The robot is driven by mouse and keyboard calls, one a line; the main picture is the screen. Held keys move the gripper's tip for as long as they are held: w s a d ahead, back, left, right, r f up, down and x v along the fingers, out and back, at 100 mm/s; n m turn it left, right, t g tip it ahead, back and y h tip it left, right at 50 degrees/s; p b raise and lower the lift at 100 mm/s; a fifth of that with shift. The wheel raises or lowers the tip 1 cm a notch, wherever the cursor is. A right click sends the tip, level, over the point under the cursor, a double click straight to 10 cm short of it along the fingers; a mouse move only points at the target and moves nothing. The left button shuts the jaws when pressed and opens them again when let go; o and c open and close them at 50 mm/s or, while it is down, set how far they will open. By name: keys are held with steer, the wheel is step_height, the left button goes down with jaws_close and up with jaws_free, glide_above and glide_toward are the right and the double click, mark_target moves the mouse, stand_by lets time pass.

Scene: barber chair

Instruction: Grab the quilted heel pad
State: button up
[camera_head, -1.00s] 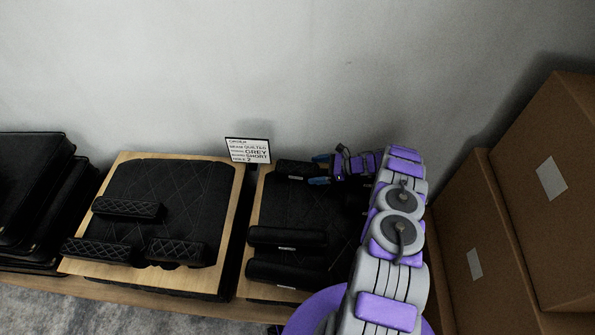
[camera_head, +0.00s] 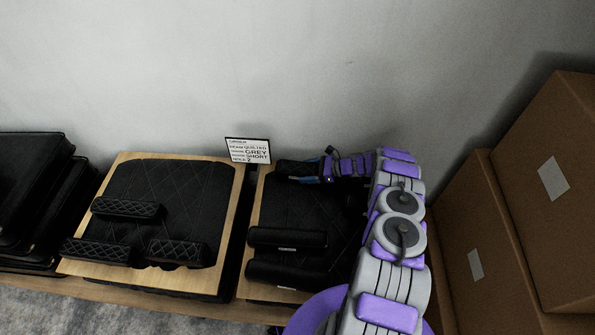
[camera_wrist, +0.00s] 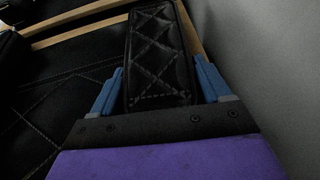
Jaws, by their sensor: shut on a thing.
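The quilted heel pad (camera_wrist: 157,50) is a black block with diamond stitching, seen end-on between my blue fingers in the wrist view. In the head view this pad (camera_head: 291,167) lies at the back of the right-hand board. My gripper (camera_head: 318,172) reaches it from the right and is shut on it, with one finger along each side in the wrist view (camera_wrist: 158,84). The pad appears to rest on the black quilted panel (camera_head: 285,207). Its far right end is hidden by my gripper.
Two more black pads lie in front on the same panel (camera_head: 287,238). A left board (camera_head: 125,162) bears another quilted panel with three quilted pads. A sign (camera_head: 248,150) stands behind, between the boards. Cardboard boxes (camera_head: 500,235) stand close on the right. A wall closes the back.

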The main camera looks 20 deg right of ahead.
steer(key=shift+c, duration=1.1)
